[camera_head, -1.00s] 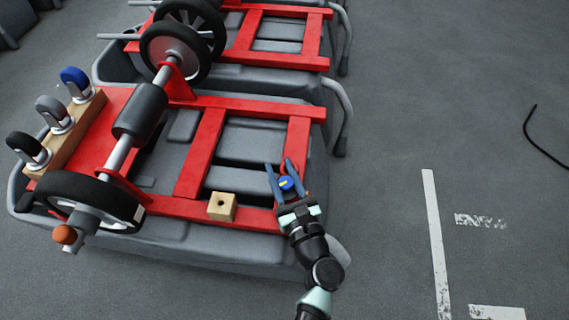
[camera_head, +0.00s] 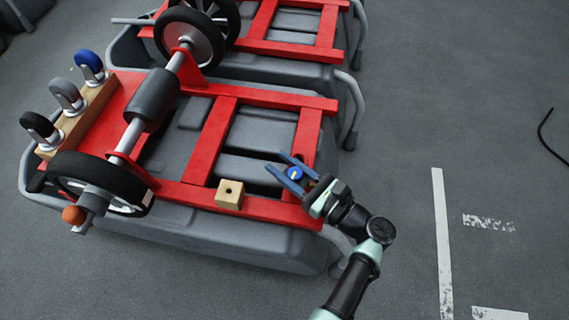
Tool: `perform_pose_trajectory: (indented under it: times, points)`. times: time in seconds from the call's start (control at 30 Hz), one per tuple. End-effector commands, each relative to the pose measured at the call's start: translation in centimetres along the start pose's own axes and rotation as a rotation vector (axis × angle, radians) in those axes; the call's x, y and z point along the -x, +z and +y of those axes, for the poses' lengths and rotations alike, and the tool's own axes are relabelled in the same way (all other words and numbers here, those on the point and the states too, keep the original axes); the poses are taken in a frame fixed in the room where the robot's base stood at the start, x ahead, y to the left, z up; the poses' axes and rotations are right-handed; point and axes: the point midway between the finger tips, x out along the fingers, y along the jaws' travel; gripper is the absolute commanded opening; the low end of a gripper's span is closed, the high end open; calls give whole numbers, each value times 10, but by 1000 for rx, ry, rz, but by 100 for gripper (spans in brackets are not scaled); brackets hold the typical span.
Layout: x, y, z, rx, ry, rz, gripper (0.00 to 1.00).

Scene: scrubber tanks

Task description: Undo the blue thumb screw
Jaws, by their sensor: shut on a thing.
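The blue thumb screw (camera_head: 295,173) is a small round blue knob with a yellow mark, on the right part of the red frame (camera_head: 260,207). My gripper (camera_head: 288,165) reaches it from the lower right. Its two blue-grey fingers lie on either side of the knob and are shut on it. The yellow mark on top stays visible between the fingers. The shaft below the knob is hidden.
A wooden block with a hole (camera_head: 230,194) sits on the front rail, left of my gripper. Black, grey and blue casters (camera_head: 66,96) stand on a wooden rack at the left. A wheeled axle (camera_head: 126,143) crosses the frame.

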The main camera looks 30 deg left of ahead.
Motion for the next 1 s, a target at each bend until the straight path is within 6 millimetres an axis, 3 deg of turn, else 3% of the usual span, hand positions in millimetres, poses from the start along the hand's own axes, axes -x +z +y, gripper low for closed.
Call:
perform_pose_trajectory:
  times: [0.37,0.4,0.53,0.83,1.0]
  points:
    - [-1,-4,2,-5,4,9,0]
    - [-1,-4,2,-5,4,9,43]
    - [-1,-4,2,-4,4,8,67]
    - [1,-2,1,-3,4,5,69]
    - [19,0,0,-3,0,5,69]
